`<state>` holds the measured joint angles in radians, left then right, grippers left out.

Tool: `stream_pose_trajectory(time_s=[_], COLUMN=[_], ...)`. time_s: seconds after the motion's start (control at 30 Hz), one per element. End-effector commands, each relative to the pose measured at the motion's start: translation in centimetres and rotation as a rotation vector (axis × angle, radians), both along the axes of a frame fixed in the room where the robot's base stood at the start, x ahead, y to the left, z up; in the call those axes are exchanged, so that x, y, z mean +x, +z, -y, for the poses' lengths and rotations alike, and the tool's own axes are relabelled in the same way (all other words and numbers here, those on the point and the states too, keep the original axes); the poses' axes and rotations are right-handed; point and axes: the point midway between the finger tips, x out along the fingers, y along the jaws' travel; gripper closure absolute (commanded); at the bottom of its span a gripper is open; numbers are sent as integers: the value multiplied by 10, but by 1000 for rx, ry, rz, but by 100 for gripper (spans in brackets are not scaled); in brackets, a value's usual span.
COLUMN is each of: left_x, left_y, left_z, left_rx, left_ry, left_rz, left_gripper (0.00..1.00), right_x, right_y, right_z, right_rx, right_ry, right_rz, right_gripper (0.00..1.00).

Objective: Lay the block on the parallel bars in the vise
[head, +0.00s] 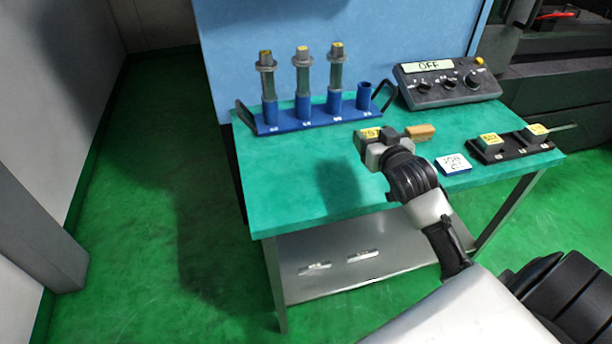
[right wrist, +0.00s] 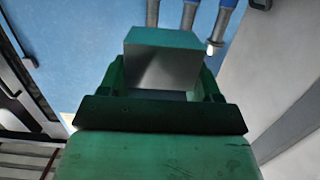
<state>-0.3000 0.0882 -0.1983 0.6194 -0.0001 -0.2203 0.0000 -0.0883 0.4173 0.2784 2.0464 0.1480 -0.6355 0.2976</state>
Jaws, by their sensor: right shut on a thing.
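My right gripper (head: 382,143) is over the middle of the green table. In the right wrist view its two fingers (right wrist: 161,82) are shut on a block (right wrist: 155,66) with a grey face. In the head view the fingers mostly hide this block. A yellow tag (head: 370,133) shows at the fingertips; I cannot tell what it is fixed to. My left gripper is not in view. I cannot make out a vise or parallel bars in it.
A blue rack (head: 350,113) with upright tubes stands at the table's back. A tan block (head: 420,132) lies right of my gripper. A control box (head: 450,82) reading OFF, a small card (head: 453,164) and a black holder (head: 512,147) are farther right. The table's left front is clear.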

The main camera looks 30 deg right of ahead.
Motion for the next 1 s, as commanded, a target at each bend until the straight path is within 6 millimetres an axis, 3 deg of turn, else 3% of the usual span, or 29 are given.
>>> stream_pose_trajectory(time_s=[0.2, 0.4, 0.57, 0.8, 1.0], left_x=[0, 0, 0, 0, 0], left_y=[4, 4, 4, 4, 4], left_z=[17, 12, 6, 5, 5], left_rx=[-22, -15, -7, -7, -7], left_ry=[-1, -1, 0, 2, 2], left_rz=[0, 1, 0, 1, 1], left_gripper=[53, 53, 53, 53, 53], right_x=[16, 27, 30, 30, 30], right_y=[-29, -52, -59, -92, -99], right_z=[-51, -85, -95, -96, -96], right_rx=[9, 5, 1, -1, 1], right_ry=[4, 2, 2, 2, 3], right_rz=[3, 2, 3, 0, 3], right_gripper=[69, 69, 69, 69, 69])
